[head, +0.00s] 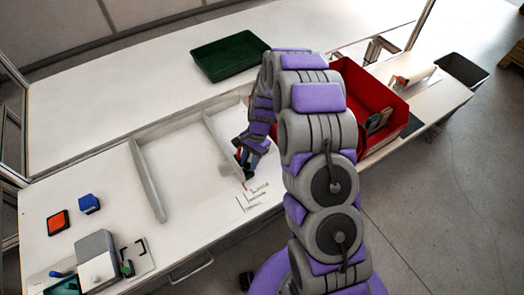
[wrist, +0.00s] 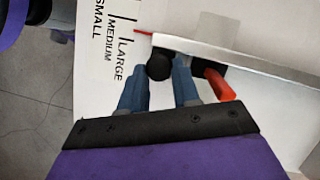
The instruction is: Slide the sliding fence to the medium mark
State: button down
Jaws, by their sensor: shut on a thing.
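The sliding fence (head: 218,143) is a pale upright bar across the white table, right of a second pale wall. In the wrist view the fence (wrist: 235,54) runs from upper middle to the right edge. A red pointer (wrist: 143,32) sticks out from its end, near the LARGE mark and apart from the MEDIUM label (wrist: 107,38). My gripper (wrist: 160,78) has its two blue fingers on either side of a round black knob (wrist: 158,66) at the fence's end. In the head view my gripper (head: 246,172) is at the fence's near end.
A red lever (wrist: 219,85) sits right of the fingers. A red bin (head: 378,85) stands right, partly behind my arm; a green tray (head: 230,56) lies at the back. A grey device (head: 97,256) and orange (head: 58,222) and blue (head: 89,204) items are at the left.

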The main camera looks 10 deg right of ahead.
jog(key=shift+s+a, duration=0.2)
jog(key=shift+a, duration=0.35)
jog(key=shift+s+a, duration=0.2)
jog(key=shift+a, duration=0.35)
jog(key=shift+d, duration=0.1)
jog(key=c, duration=0.8)
grip_release()
jog(key=shift+d, duration=0.15)
jog(key=shift+w+r, duration=0.2)
jog(key=shift+r, duration=0.35)
jog(key=p+v, duration=0.2)
jog(key=v, duration=1.4)
jog(key=shift+w+d+p, duration=0.15)
jog(key=shift+d+p, duration=0.1)
jog(key=shift+p, duration=0.15)
